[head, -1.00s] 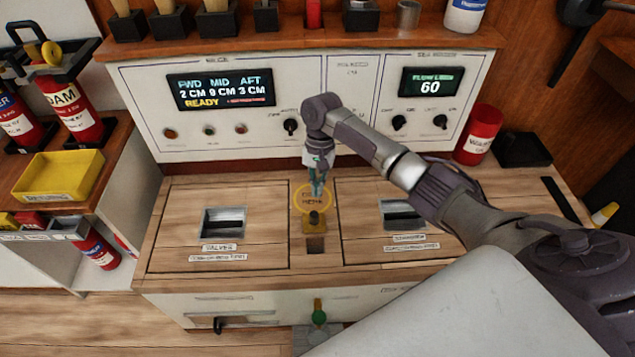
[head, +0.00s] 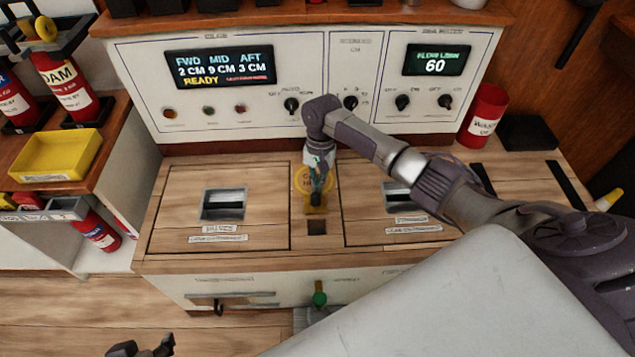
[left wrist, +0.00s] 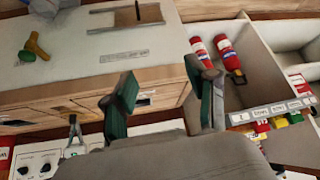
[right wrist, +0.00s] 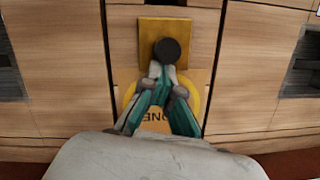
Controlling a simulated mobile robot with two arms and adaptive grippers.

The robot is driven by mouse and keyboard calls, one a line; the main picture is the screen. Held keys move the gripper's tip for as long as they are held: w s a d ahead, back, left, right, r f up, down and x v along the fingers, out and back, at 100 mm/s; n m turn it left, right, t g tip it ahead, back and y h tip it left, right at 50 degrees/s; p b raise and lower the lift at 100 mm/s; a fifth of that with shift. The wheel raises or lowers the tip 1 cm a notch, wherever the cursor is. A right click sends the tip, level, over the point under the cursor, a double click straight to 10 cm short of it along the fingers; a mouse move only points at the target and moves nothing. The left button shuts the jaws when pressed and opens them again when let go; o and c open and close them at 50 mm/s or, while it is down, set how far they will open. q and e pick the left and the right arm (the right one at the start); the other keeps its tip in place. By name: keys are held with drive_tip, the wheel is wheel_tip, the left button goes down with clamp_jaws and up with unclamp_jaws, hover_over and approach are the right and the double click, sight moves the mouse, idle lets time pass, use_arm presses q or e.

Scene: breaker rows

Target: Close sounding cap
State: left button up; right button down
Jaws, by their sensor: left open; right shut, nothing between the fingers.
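A square brass plate (right wrist: 148,45) with a round dark knob (right wrist: 172,49) is in the right wrist view, set in the wooden top between two hatches. I take it to be the sounding cap; the plate also shows in the head view (head: 313,210). My right gripper (right wrist: 162,74) is shut and empty, its fingertips right at the knob's edge; whether they touch is unclear. A yellow ring label (right wrist: 190,95) lies beneath the fingers, its text partly hidden. My left gripper (head: 142,349) is open and empty at the head view's bottom left; it also shows in the left wrist view (left wrist: 165,95).
A green-knobbed handle (head: 319,298) is on the cabinet front. A control panel (head: 290,75) stands behind. A yellow tray (head: 55,155) and red bottles are at the left; a red can (head: 483,115) is at the right.

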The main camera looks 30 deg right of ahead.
sight(317, 211)
drive_tip(key=s+p, duration=0.1)
drive_tip(key=p, duration=0.1)
drive_tip(key=s+a+p, duration=0.1)
drive_tip(key=p, duration=0.2)
drive_tip(key=s+a+p, duration=0.1)
drive_tip(key=s+p, duration=0.1)
drive_tip(key=shift+r+p, duration=0.2)
drive_tip(key=shift+p, duration=0.1)
drive_tip(key=s+p, duration=0.1)
drive_tip(key=s+a+p, duration=0.1)
drive_tip(key=p, duration=0.1)
drive_tip(key=shift+s+f, duration=0.1)
drive_tip(key=shift+s, duration=0.05)
drive_tip(key=shift+s+a+f, duration=0.1)
drive_tip(key=shift+f, duration=0.05)
use_arm(q)
drive_tip(key=s+f+g, duration=0.1)
drive_tip(key=s+f, duration=0.3)
drive_tip(key=f, duration=0.4)
drive_tip(key=s+a+f+g, duration=0.1)
drive_tip(key=s+f, duration=0.3)
drive_tip(key=f, duration=0.5)
drive_tip(key=s+a+f+g, duration=0.1)
drive_tip(key=s+f+g, duration=0.2)
drive_tip(key=f, duration=0.5)
drive_tip(key=shift+s+a+f+y, duration=0.15)
drive_tip(key=shift+s+a+y, duration=0.2)
drive_tip(key=shift+s, duration=0.45)
